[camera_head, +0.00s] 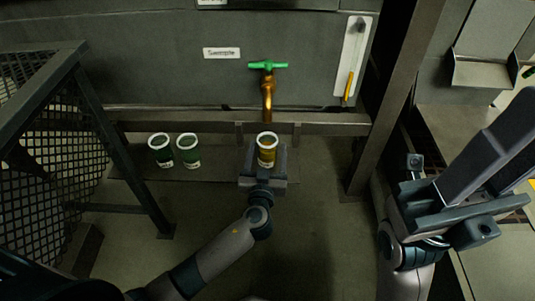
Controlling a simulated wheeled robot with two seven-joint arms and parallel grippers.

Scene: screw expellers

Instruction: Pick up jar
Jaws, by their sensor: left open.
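A jar with a white rim and yellow contents (267,152) stands under the brass tap with a green handle (267,88). My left gripper (267,163) is open, with its fingers on either side of the yellow jar. The gripper body hides the jar's base, and I cannot tell whether the fingers touch the jar. Two green jars with white rims, one (160,152) and another (188,153), stand side by side to the left. My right gripper (492,150) is at the right, far from the jars; its finger gap is unclear.
The jars are in front of a large grey machine (160,70) with a "Sample" label (221,53). A mesh guard with a metal frame (40,130) stands at the left. A slanted metal post (392,100) rises right of the tap. The floor between is clear.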

